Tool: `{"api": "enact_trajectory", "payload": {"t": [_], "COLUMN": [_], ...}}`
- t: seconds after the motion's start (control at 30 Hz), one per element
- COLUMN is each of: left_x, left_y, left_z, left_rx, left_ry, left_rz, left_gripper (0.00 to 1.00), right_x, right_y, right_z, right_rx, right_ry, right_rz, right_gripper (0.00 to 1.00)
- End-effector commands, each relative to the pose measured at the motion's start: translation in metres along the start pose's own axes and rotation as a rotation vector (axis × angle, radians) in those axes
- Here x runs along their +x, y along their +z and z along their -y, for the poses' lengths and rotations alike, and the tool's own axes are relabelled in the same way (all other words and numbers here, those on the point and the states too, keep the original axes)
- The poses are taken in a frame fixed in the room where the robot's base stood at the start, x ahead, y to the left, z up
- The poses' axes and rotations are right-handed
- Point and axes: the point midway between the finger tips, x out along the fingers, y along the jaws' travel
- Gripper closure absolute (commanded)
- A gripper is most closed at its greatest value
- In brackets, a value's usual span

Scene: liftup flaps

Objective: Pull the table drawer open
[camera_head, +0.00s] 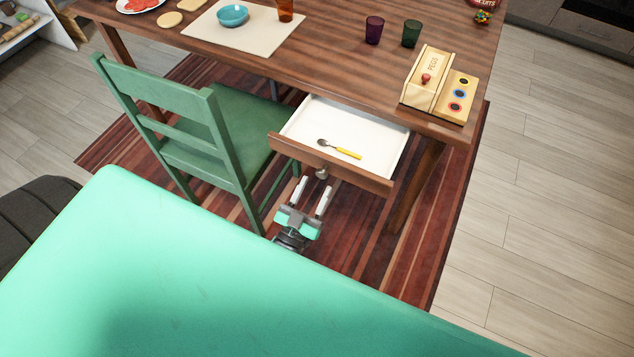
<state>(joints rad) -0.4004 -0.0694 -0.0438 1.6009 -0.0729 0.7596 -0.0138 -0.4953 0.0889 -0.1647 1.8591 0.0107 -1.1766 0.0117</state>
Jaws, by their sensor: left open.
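The table drawer (375,136) stands pulled out from under the brown wooden table (340,60). Its white inside shows, with a spoon with a yellow handle (340,149) lying in it. A round metal knob (322,173) sits on the drawer's wooden front. My left gripper (312,188) is just in front of the drawer front, its two pale fingers apart and pointing toward the knob. The knob shows near the fingertips; I cannot tell whether they touch it. My right gripper is not in the view.
A green chair (215,130) stands close to the left of the drawer and my left gripper. On the table are a wooden box (428,79), a purple glass (374,30), a green glass (411,33) and a blue bowl (232,15) on a mat. A striped rug (380,262) covers the floor.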

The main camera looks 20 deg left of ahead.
Motion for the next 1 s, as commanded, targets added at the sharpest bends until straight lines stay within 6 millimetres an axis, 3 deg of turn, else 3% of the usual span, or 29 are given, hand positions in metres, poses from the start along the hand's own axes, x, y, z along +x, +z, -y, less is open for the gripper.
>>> {"api": "enact_trajectory", "payload": {"t": [0.3, 0.5, 1.0], "left_x": [-0.075, -0.104, -0.113], "left_y": [0.002, 0.001, 0.0], "left_z": [0.0, 0.0, 0.0], "left_rx": [0.0, 0.0, 0.0], "left_ry": [0.001, 0.0, 0.0], "left_rz": [0.004, 0.002, 0.0], "left_gripper": [0.51, 0.51, 0.51], "right_x": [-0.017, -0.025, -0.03], "right_y": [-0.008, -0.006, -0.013], "right_z": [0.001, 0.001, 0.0], "right_rx": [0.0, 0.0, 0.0], "right_ry": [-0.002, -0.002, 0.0], "right_rz": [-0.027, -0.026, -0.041], "right_gripper": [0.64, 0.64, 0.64]}}
